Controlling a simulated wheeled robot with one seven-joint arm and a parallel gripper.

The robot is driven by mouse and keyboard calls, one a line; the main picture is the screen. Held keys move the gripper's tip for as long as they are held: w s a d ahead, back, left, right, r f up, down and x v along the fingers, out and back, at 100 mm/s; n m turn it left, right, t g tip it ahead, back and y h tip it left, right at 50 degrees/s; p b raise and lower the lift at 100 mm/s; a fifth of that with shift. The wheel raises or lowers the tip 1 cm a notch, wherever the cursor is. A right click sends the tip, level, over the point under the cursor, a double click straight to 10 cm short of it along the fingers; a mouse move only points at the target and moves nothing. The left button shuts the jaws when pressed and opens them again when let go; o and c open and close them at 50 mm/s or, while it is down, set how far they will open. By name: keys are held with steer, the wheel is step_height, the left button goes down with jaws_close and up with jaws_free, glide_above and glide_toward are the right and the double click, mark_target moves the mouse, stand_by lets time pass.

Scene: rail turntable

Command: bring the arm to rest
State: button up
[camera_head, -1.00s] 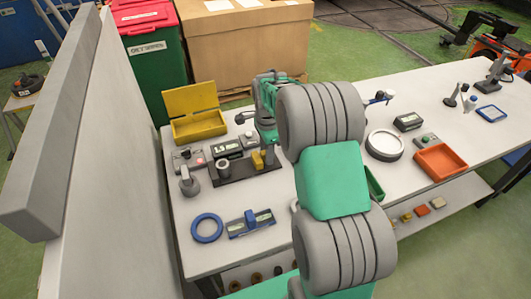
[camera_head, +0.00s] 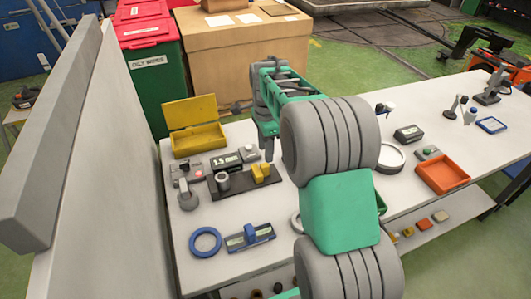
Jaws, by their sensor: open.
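My gripper (camera_head: 268,151) is at the end of my green and grey arm, pointing down above the back of the white workbench (camera_head: 185,258). It is held over the dark fixture plate (camera_head: 238,187), behind the yellow block on it, and looks apart from everything. The fingertips are small in this view and nothing shows between them. My large grey and green arm links hide the middle of the bench.
An open yellow box (camera_head: 196,138), a display unit (camera_head: 227,162), a blue ring (camera_head: 205,241) and a blue-topped gauge (camera_head: 250,236) stand near my arm. An orange tray (camera_head: 443,174) is at the right. A tall grey panel (camera_head: 110,180) borders the bench's left.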

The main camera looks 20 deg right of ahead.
steer(key=s+a+r+n+t, duration=0.2)
steer(key=s+a+r+n, duration=0.3)
steer(key=s+r+n, duration=0.35)
steer(key=s+a+f+n+t, duration=0.1)
steer(key=s+n, duration=0.4)
steer(key=s, duration=0.1)
steer(key=s+a+f+n+t, duration=0.1)
steer(key=s+a+f+n, duration=0.1)
steer(key=s+n, duration=0.2)
steer(key=shift+s+a+f+n, duration=0.15)
steer(key=shift+s+f+n, duration=0.2)
steer(key=shift+s, duration=0.85)
